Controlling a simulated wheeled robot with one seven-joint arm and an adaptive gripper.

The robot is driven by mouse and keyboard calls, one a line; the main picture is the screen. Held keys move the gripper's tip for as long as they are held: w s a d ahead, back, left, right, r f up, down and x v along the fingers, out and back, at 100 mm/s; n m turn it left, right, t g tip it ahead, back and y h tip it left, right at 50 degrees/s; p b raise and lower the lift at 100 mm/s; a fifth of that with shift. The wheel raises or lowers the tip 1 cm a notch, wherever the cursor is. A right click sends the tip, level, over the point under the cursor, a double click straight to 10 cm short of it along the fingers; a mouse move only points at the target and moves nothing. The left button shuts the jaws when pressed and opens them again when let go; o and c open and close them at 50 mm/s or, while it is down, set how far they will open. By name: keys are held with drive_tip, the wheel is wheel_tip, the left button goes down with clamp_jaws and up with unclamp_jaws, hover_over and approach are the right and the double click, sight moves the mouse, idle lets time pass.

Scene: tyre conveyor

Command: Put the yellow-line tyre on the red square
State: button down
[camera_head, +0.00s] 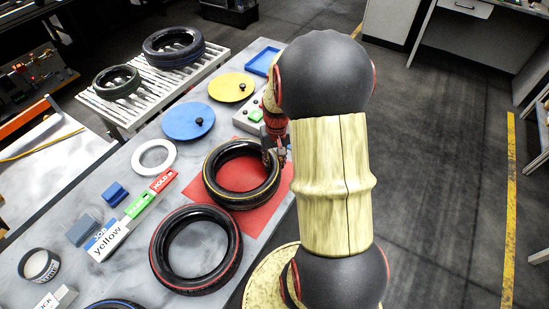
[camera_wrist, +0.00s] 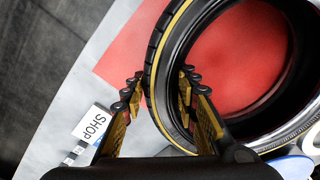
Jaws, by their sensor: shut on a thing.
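The yellow-line tyre (camera_head: 238,201) is black with a yellow ring and lies roughly flat over the red square (camera_head: 264,217) in the head view. Red shows around much of it and through its hole. I cannot tell whether it rests on the square or hangs slightly above. My gripper (camera_head: 275,147) is at the tyre's upper right edge. In the wrist view my gripper (camera_wrist: 160,92) has one finger outside and one inside the tyre wall (camera_wrist: 163,55), shut on it. The red square (camera_wrist: 122,62) also shows there. The finger tips' far ends are partly hidden by the tyre.
A red-line tyre (camera_head: 165,272) lies just in front. A white ring (camera_head: 140,157), a "yellow" job sign (camera_head: 110,240) and green and red HOLD blocks (camera_head: 163,180) are on the left. Blue (camera_head: 185,122) and yellow discs (camera_head: 228,88) lie behind. A slatted conveyor (camera_head: 150,95) bears two tyres.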

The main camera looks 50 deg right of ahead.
drive_tip(key=shift+f, duration=0.55)
drive_tip(key=c, duration=1.4)
unclamp_jaws()
